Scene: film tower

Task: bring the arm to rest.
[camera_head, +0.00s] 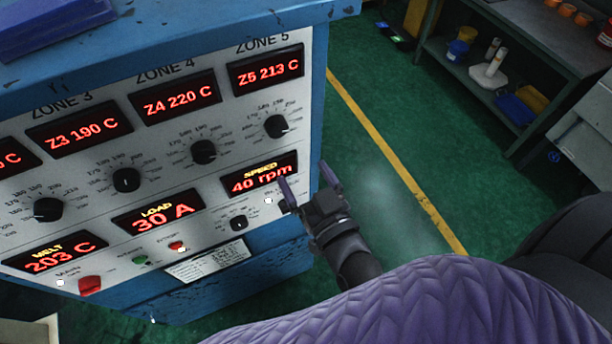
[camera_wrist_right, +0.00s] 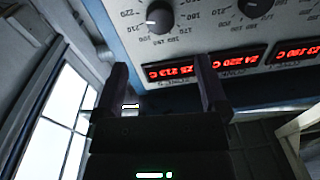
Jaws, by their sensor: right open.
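My right gripper (camera_head: 308,188) is open and empty in the head view, beside the lower right edge of the control panel (camera_head: 215,130). One finger is in front of the speed display (camera_head: 262,175), which reads 40 rpm; the other is past the cabinet's edge. I cannot tell whether a finger touches the panel. In the right wrist view the two fingers (camera_wrist_right: 160,88) stand apart, with nothing between them. The panel (camera_wrist_right: 215,30) shows upside down behind them. My left gripper is in neither view.
A grey shelf bench (camera_head: 470,75) with containers stands at the back right.

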